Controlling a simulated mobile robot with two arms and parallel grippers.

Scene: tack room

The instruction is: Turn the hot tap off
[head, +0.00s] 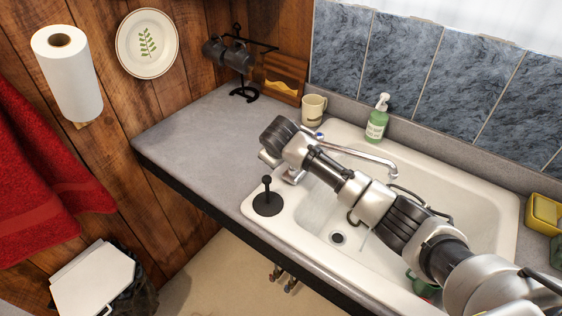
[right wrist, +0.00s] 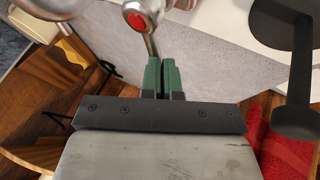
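The hot tap's handle (right wrist: 137,20), a metal lever with a red dot, shows at the top of the right wrist view. Its lower end reaches the green fingertips of my right gripper (right wrist: 161,66). The two fingers are close together; I cannot tell whether they touch the lever or only sit beside it. In the head view my right arm crosses the sink, and its wrist hides much of the tap area. The metal spout (head: 360,153) extends right over the white sink (head: 455,185). A faint pale streak near the drain may be water. My left gripper is out of view.
A black plunger-like object (head: 267,201) stands at the sink's left corner. A mug (head: 313,109) and green soap bottle (head: 377,122) stand behind the tap. A green mug (head: 421,286) is in the sink. The counter (head: 200,135) on the left is mostly clear.

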